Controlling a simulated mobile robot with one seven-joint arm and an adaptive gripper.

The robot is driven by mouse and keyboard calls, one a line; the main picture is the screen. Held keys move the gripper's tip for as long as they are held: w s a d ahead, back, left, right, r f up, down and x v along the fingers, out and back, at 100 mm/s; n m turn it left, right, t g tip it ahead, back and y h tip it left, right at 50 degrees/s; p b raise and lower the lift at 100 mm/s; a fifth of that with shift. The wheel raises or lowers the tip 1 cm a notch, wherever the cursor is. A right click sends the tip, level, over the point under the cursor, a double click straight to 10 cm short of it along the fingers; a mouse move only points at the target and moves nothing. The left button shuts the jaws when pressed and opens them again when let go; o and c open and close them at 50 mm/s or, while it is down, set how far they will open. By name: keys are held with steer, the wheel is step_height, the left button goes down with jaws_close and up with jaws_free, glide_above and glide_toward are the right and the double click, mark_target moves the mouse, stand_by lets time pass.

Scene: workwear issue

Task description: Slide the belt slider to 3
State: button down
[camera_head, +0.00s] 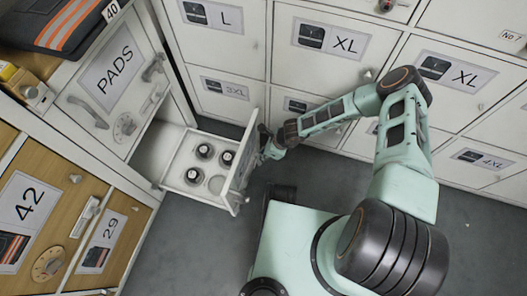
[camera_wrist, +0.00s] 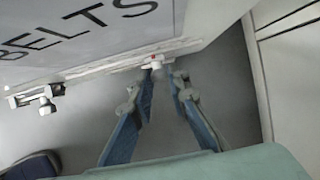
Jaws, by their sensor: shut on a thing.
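The drawer labelled BELTS (camera_wrist: 85,28) fills the upper left of the wrist view. A slider rail (camera_wrist: 105,70) runs along its front below the label. The small white belt slider (camera_wrist: 153,61) with a red mark sits on the rail near its right part. My gripper (camera_wrist: 164,76) is shut on the belt slider, with its fingertips at the knob. The scale numbers are too small to read. In the head view my gripper (camera_head: 268,146) is at the front panel (camera_head: 240,160) of the pulled-out drawer, whose label and slider are hidden there.
The open drawer (camera_head: 187,183) holds several dark round items. The PADS cabinet (camera_head: 128,95) and wooden lockers (camera_head: 45,160) stand left. White size-labelled lockers (camera_head: 300,70) stand behind. Grey floor (camera_head: 215,255) is clear in front.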

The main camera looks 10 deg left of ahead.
steer(key=shift+s+p, duration=0.3)
steer(key=shift+s, duration=0.6)
steer(key=c, duration=1.8)
jaws_free()
steer(key=shift+c, duration=0.2)
steer(key=shift+r, duration=0.15)
steer(key=v, duration=1.1)
steer(key=shift+r, duration=0.35)
steer(key=shift+d, duration=0.1)
